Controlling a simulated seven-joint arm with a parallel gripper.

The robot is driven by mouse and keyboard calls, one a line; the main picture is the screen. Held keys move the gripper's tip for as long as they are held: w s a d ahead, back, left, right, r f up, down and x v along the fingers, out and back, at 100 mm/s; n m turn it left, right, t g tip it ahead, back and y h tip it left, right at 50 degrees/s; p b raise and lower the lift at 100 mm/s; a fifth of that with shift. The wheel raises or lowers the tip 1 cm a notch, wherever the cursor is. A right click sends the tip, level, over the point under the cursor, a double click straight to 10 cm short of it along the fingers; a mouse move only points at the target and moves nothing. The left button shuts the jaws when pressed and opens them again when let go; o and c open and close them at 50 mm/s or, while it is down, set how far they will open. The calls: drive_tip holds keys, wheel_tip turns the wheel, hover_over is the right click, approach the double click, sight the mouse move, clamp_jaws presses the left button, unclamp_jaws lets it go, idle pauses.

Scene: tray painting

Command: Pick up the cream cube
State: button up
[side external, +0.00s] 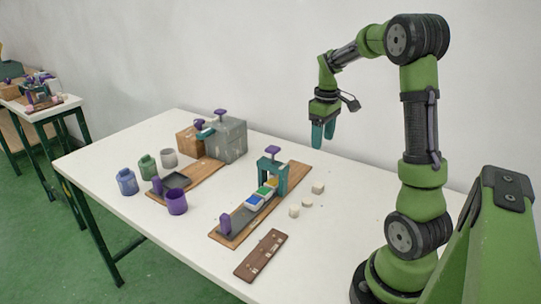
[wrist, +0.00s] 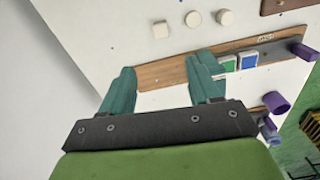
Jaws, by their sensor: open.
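The cream cube (side external: 318,188) sits on the white table to the right of the nearer wooden board in the side view. It shows at the top of the wrist view (wrist: 160,29) as a pale block, beyond my fingertips. Two other cream pieces lie near it: a small flat one (side external: 306,204) and a rounder one (side external: 294,210). My gripper (side external: 323,140) hangs high above the table, fingers pointing down, with nothing held. In the wrist view its two teal fingers (wrist: 163,78) are spread apart, and the board shows between and beyond them.
The board (side external: 226,237) carries a teal arch (side external: 272,173), coloured squares and a purple knob (side external: 225,222). A brown plate (side external: 261,254) lies in front. Another board with a grey box (side external: 226,139) and several pots stand to the left. The table right of the cube looks mostly clear.

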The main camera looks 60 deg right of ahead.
sight(318, 185)
wheel_tip(318, 185, down, 17)
drive_tip(key=c, duration=1.1)
